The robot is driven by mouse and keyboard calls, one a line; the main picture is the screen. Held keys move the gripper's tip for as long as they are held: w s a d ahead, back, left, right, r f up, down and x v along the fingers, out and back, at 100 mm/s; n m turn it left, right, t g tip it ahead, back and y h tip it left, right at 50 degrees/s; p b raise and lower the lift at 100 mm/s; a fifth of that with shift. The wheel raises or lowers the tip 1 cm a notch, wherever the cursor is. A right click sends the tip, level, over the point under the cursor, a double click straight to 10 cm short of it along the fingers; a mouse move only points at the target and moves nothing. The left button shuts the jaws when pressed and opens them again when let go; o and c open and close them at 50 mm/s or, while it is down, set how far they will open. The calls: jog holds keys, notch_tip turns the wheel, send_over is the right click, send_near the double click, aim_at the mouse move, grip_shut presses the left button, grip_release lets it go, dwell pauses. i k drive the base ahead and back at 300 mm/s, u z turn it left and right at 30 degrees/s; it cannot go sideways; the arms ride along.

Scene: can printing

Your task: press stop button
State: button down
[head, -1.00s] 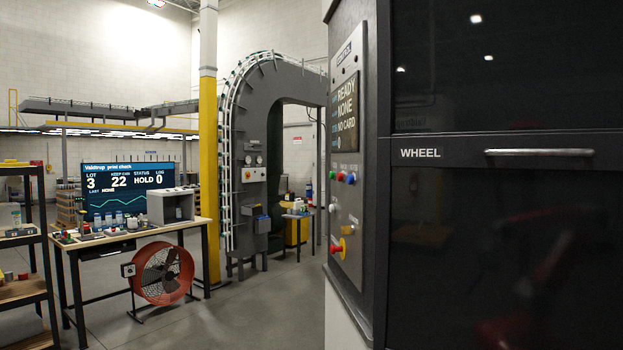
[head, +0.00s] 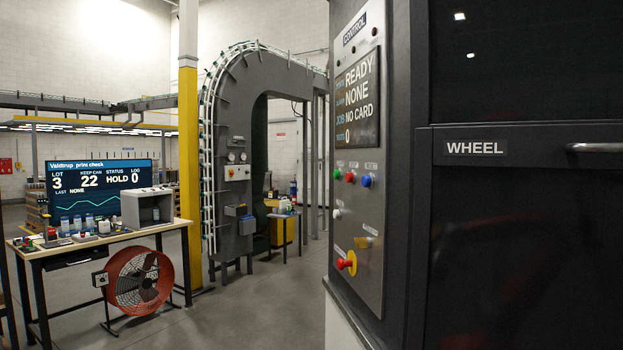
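The control panel (head: 367,215) is a grey upright plate on the side of the dark machine, right of centre. It carries a row of three small buttons: green (head: 337,175), red (head: 350,177) and blue (head: 366,181). The small labels above them are too small to read. Lower down is a red mushroom button on a yellow base (head: 350,262). The panel's display (head: 357,102) reads READY, NONE, NO CARD and 0. My gripper is not in view, and nothing touches the buttons.
The machine's dark front with the WHEEL drawer (head: 475,148) and its handle (head: 598,148) fills the right. A workbench (head: 105,241) with a screen (head: 97,187) stands left, a red fan (head: 139,281) below it. Open floor (head: 265,310) lies between bench and machine.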

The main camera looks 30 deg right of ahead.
aim_at(349, 177)
jog(key=u, duration=0.25)
jog(key=i, duration=1.1)
jog(key=u, duration=0.25)
